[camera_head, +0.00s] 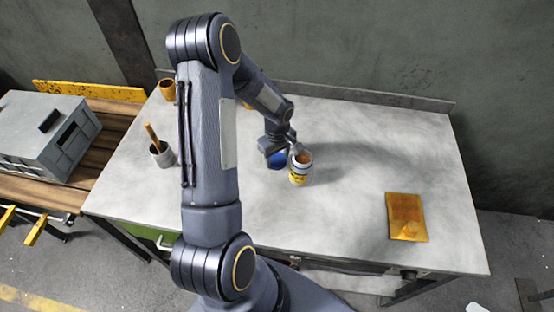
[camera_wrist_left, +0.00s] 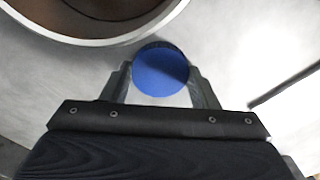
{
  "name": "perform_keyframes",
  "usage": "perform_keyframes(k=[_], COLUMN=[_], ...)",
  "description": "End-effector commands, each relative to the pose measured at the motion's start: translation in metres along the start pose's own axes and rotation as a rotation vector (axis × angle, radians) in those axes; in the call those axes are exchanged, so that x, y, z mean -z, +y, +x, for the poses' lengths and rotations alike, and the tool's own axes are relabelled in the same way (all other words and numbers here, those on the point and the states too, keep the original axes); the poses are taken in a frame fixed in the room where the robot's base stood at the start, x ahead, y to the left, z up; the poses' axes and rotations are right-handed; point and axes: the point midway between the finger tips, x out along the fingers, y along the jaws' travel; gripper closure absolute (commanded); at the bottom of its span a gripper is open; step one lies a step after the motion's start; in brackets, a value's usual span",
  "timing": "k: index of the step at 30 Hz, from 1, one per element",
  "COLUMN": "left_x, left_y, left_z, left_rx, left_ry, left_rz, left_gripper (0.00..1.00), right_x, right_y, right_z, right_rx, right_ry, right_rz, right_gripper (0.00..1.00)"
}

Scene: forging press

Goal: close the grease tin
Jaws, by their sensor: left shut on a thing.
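The grease tin (camera_head: 299,175) is a white and yellow labelled can, upright on the table. Its top is open and brown shows inside. In the left wrist view its pale rim (camera_wrist_left: 110,41) and dark brown inside fill the upper left. My left gripper (camera_head: 279,152) is shut on a round blue lid (camera_wrist_left: 160,72), seen face-on between the two fingers. In the head view the blue lid (camera_head: 277,160) shows just left of the tin, partly hidden by the gripper. Whether the lid touches the tin or table I cannot tell. My right gripper is out of view.
A grey pot with a brown-handled tool (camera_head: 161,154) stands at the table's left. A brown cup (camera_head: 168,90) is at the back left. A yellow-orange sheet (camera_head: 406,217) lies at the right.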

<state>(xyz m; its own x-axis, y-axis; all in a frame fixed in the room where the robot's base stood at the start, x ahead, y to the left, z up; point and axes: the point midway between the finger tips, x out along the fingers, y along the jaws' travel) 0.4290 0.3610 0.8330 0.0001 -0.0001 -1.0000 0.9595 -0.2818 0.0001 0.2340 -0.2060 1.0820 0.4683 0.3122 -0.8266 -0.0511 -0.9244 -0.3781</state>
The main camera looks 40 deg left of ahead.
Motion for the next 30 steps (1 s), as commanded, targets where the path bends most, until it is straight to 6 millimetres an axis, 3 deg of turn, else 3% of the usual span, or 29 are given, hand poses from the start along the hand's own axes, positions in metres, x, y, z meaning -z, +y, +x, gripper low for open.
perform_keyframes(k=[10, 17, 25, 30], left_x=[0.0, 0.0, -0.006, -0.011], left_y=[0.0, -0.001, -0.052, -0.094], left_z=[-0.007, -0.04, -0.101, -0.113], left_rx=[-0.001, -0.001, -0.003, -0.001], left_ry=[0.001, 0.001, 0.002, 0.001], left_rz=[0.0, 0.0, -0.003, -0.004], left_gripper=[0.71, 0.71, 0.71, 0.71], right_x=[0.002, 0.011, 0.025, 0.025], right_y=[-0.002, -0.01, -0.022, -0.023], right_z=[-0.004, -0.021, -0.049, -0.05], right_rx=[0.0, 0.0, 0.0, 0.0], right_ry=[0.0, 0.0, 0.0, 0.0], right_rz=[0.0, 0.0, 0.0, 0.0], right_gripper=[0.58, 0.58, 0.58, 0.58])
